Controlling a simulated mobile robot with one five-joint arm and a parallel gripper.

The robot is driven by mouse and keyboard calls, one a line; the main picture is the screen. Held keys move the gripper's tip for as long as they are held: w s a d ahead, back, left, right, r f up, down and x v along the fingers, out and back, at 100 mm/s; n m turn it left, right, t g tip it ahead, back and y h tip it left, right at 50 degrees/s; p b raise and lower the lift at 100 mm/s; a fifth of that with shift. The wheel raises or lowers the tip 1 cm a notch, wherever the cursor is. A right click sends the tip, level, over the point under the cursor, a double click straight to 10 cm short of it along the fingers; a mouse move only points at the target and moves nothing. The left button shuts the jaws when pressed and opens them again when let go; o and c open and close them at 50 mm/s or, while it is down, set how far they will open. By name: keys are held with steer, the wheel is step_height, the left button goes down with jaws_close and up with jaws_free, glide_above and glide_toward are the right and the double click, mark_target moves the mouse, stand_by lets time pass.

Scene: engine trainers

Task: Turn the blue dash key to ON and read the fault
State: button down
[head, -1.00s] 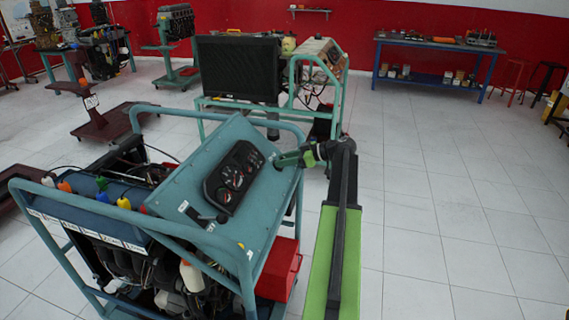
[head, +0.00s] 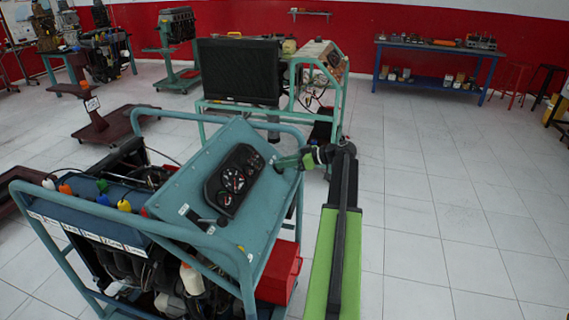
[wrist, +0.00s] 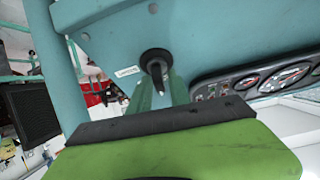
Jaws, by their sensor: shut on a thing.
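The teal dash panel (head: 180,188) of the engine trainer carries a black gauge cluster (head: 234,180). My gripper (head: 284,162) is at the panel's upper right corner, right of the cluster. In the wrist view, a round black key switch (wrist: 155,56) sits on the panel beside a small white label (wrist: 127,72). A dark key-like piece (wrist: 158,77) stands out from the switch, between my gripper's fingers (wrist: 160,92), and they are shut on it. Its blue colour does not show. The gauge cluster (wrist: 270,80) is at the right; its small indicators are too small to read.
A teal tube frame (head: 170,232) surrounds the trainer, with a rail near my gripper. A red box (head: 280,272) sits low on its right side. A second trainer with a black radiator (head: 238,72) stands behind. The tiled floor at right is clear.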

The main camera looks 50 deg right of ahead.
steer(key=m+h+p, duration=0.1)
steer(key=m+h, duration=0.1)
steer(key=m, duration=0.3)
steer(key=shift+s+m, duration=0.1)
steer(key=shift+m, duration=0.2)
steer(key=shift+f+m+h+p, duration=0.15)
steer(key=shift+m+h+p, duration=0.25)
steer(key=shift+m+h, duration=0.85)
steer(key=shift+d+m+y, duration=0.1)
steer(key=shift+m+y, duration=0.15)
steer(key=shift+m, duration=0.3)
steer(key=c, duration=1.5)
jaws_free()
steer(key=p+v, duration=0.8)
steer(key=v, duration=0.9)
steer(key=shift+s, duration=0.25)
